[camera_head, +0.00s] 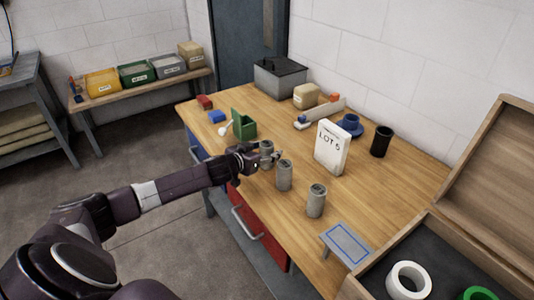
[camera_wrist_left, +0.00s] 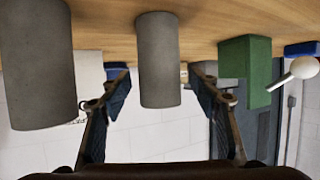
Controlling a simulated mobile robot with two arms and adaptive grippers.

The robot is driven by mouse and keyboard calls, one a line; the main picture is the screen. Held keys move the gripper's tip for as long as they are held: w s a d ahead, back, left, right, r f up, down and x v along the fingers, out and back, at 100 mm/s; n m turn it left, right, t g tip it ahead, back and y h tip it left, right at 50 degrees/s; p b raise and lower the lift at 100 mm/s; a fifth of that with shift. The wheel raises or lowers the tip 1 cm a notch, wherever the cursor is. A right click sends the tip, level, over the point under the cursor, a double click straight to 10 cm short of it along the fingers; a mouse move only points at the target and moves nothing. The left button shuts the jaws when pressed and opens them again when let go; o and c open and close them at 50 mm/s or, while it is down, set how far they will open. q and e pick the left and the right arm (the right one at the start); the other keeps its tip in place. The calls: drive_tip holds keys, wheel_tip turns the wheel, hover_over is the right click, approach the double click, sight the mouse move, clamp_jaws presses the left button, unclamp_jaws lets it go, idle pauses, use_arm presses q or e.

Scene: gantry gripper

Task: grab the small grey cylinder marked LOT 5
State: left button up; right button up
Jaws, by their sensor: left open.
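Three small grey cylinders stand upright on the wooden table: a far one (camera_head: 267,147), a middle one (camera_head: 284,176) and a near one (camera_head: 316,201). I can read no mark on any of them. A white upright sign (camera_head: 331,149) reading LOT 5 stands behind them to the right. My left gripper (camera_head: 266,155) is open at the far cylinder and partly hides it. The left wrist view is upside down; there one cylinder (camera_wrist_left: 158,60) shows in the gap between the open fingers (camera_wrist_left: 160,82), with clearance both sides. A second cylinder (camera_wrist_left: 36,65) is at left. My right gripper is out of view.
A green block (camera_head: 244,125) and a white ball-ended stick (camera_head: 224,131) lie beyond the gripper. A black cup (camera_head: 381,141), a blue part (camera_head: 349,126) and a grey box (camera_head: 280,78) stand farther back. A small blue-outlined stand (camera_head: 346,243) and an open case (camera_head: 450,235) are at right.

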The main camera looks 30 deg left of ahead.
use_arm(q)
drive_tip(key=shift+w+f, duration=0.2)
drive_tip(key=shift+w, duration=0.2)
drive_tip(key=shift+c, duration=0.5)
clamp_jaws()
drive_tip(key=shift+r, duration=0.15)
